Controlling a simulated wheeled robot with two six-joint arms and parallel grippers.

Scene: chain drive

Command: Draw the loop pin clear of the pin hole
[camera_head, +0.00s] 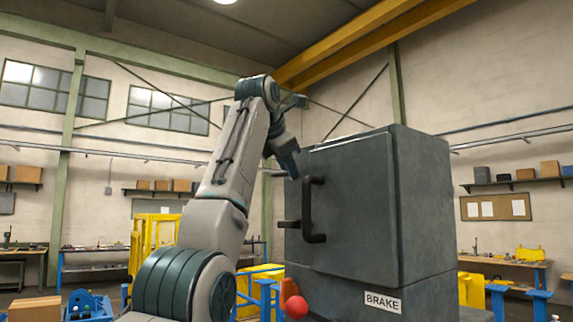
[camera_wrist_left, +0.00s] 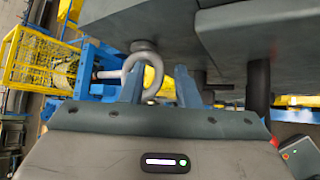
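The loop pin, a grey ring (camera_wrist_left: 160,72) on a short stem, shows in the left wrist view. Its stem meets the underside of a dark grey block (camera_wrist_left: 130,15) there, and the pin hole itself is hidden. My left gripper (camera_wrist_left: 160,88) is open, with its two fingers apart. The ring's right side lies between the fingers, and the left finger overlaps the ring's opening. I cannot tell whether they touch. In the head view my left gripper (camera_head: 286,160) is at the upper left edge of the dark grey cabinet (camera_head: 345,160). My right gripper is out of view.
The cabinet door carries a black handle (camera_head: 308,210), close below my left gripper. A red ball knob (camera_head: 296,307) and a BRAKE label (camera_head: 382,302) are lower down. A yellow cage (camera_wrist_left: 40,60) stands to the left in the wrist view.

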